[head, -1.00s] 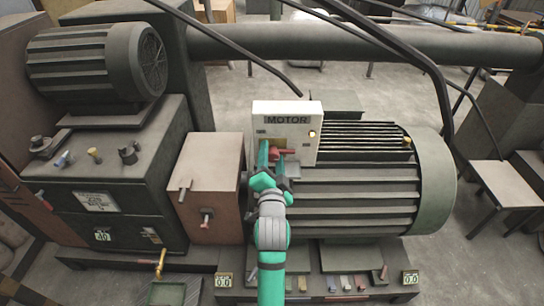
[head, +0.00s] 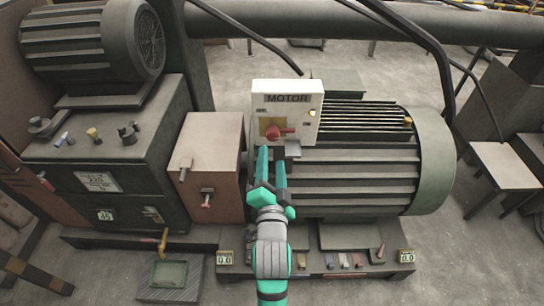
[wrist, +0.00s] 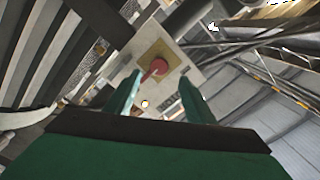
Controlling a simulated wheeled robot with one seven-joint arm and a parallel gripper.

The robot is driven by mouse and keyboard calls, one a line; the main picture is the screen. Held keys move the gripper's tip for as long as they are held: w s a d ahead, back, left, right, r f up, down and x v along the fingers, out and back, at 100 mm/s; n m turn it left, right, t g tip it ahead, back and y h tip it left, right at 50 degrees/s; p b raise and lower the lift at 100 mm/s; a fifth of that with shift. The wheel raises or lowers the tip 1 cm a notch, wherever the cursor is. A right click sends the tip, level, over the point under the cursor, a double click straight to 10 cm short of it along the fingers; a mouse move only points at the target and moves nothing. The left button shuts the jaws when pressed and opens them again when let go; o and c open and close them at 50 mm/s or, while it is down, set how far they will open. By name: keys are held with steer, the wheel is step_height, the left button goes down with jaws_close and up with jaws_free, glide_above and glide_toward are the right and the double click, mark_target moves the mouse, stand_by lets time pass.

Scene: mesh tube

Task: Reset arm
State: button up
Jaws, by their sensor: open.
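My gripper (head: 271,167) is open and empty, its two teal fingers pointing up just below the white MOTOR box (head: 287,97) in the head view. The box carries a red rotary handle (head: 280,132) on a yellow plate. In the wrist view my gripper (wrist: 160,100) has its fingers spread apart, with the red handle (wrist: 155,69) showing between and beyond them. The fingers look apart from the handle. My arm reaches up from the bottom of the head view.
The green finned motor (head: 360,170) lies right of my gripper. A brown box (head: 206,165) with small levers stands close on the left. A row of small switches (head: 343,262) and numeric displays sits below. Black cables hang overhead, and a stool (head: 505,165) stands far right.

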steer(key=shift+f, duration=0.1)
stand_by(0.4)
steer(key=s+f+n+g, duration=0.1)
steer(key=s+f+n, duration=0.4)
steer(key=s+f, duration=1.1)
steer(key=s+f+n+g, duration=0.1)
steer(key=s+n, duration=0.4)
steer(key=s, duration=1.7)
steer(key=shift+f+g, duration=0.3)
steer(key=shift+f, duration=0.15)
steer(key=shift+d, duration=0.1)
